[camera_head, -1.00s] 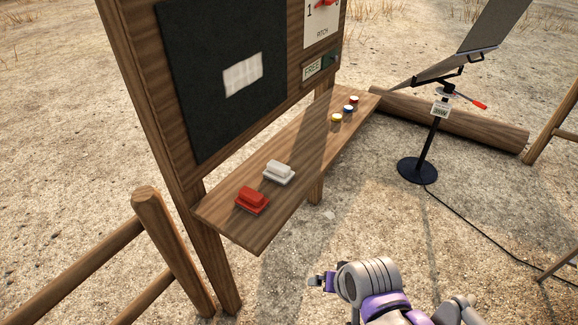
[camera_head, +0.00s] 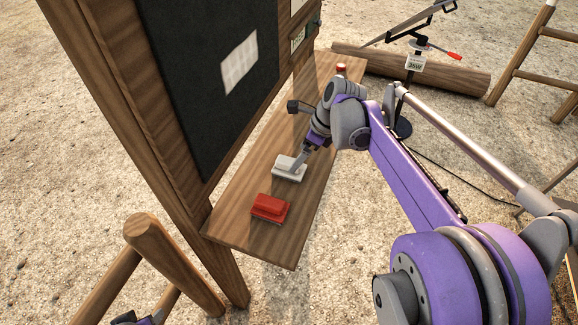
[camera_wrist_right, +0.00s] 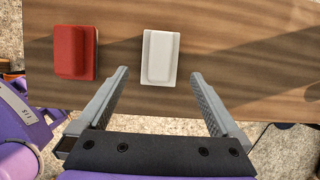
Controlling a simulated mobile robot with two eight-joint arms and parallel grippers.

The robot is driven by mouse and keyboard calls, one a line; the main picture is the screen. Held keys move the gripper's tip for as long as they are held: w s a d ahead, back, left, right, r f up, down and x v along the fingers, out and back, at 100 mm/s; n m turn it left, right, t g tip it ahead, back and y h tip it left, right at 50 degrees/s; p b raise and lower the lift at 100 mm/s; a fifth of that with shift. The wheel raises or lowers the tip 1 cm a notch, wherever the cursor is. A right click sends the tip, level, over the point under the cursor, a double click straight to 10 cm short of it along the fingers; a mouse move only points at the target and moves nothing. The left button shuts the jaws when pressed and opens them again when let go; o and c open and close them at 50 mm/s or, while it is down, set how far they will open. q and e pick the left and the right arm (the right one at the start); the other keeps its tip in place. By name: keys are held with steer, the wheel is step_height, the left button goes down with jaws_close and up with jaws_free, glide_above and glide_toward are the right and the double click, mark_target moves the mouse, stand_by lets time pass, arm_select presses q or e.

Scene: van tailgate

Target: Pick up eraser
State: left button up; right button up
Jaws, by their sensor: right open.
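Two eraser-shaped blocks lie on the wooden shelf (camera_head: 240,213) below the dark board. One is white (camera_head: 287,172) and one is red (camera_head: 269,208), nearer me. My right gripper (camera_head: 299,164) is at the white block, partly covering it in the head view. In the right wrist view the open jaws (camera_wrist_right: 160,74) point at the white block (camera_wrist_right: 160,58), with one fingertip to each side of it. The red block (camera_wrist_right: 75,52) lies left of the jaws there. A small part of my left arm (camera_head: 150,319) shows at the bottom edge; its jaws cannot be made out.
The dark board (camera_head: 205,75) rises behind the shelf. A red-topped pot (camera_head: 341,69) stands at the shelf's far end.

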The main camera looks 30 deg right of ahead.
mark_target(292, 161)
steer(key=x, duration=0.6)
steer(key=shift+w+a+f, duration=0.2)
steer(key=shift+w+a, duration=0.1)
steer(key=shift+w, duration=0.05)
steer(key=shift+c, duration=0.2)
steer(key=c, duration=1.3)
steer(key=shift+o, duration=0.2)
step_height(292, 161, up, 10)
steer(key=shift+r+p, duration=0.1)
steer(key=shift+p, duration=0.2)
